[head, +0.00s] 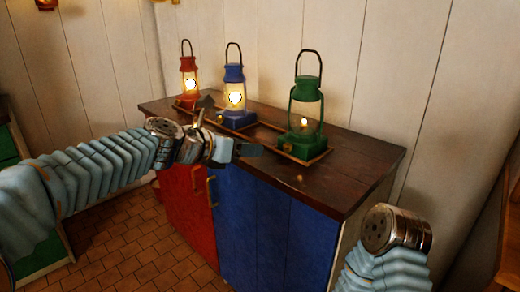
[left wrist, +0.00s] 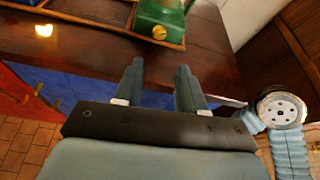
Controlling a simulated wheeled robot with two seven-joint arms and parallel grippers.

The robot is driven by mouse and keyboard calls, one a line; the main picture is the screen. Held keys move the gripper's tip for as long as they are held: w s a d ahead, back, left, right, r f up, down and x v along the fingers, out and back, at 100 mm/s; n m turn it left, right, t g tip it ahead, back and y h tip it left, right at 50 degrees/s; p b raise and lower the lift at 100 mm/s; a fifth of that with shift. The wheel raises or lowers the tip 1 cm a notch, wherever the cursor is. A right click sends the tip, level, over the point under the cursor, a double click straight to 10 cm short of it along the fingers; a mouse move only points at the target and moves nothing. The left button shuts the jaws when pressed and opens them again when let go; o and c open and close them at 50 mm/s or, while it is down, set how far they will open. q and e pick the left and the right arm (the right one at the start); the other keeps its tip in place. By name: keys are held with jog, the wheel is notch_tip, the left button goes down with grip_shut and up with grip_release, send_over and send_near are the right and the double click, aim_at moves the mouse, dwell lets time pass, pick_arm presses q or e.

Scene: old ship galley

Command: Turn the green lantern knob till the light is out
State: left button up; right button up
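The green lantern (head: 304,112) stands upright on the right of the dark wooden cabinet top, with a small flame glowing inside. Its green base also shows at the top of the left wrist view (left wrist: 158,14), with a small brass-coloured knob (left wrist: 160,32) on its near side. My left gripper (head: 232,130) is over the front edge of the cabinet, left of and nearer than the green lantern. In the left wrist view its two fingers (left wrist: 158,85) are apart with nothing between them, short of the knob. My right gripper is out of view; only my right arm shows.
A blue lantern (head: 235,92) and a red lantern (head: 188,80), both brightly lit, stand to the left on the cabinet top (head: 350,172). Low wooden rims surround the lantern bases. The cabinet top's front right is mostly clear. A plank wall is behind.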

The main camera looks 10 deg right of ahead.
aim_at(286, 149)
pick_arm(q)
jog(key=s+d+f+m+t+y+b, duration=0.1)
jog(key=s+d+m+t+y+b, duration=0.25)
jog(key=m, duration=0.45)
jog(key=shift+t+h, duration=0.25)
jog(key=shift+t, duration=0.3)
jog(key=x, duration=0.4)
jog(key=b+x, duration=0.1)
jog(key=x, duration=0.3)
jog(key=b+x, duration=0.1)
jog(key=x, duration=0.3)
jog(key=shift+w+d+f, duration=0.15)
jog(key=shift+f, duration=0.2)
jog(key=shift+c, duration=0.5)
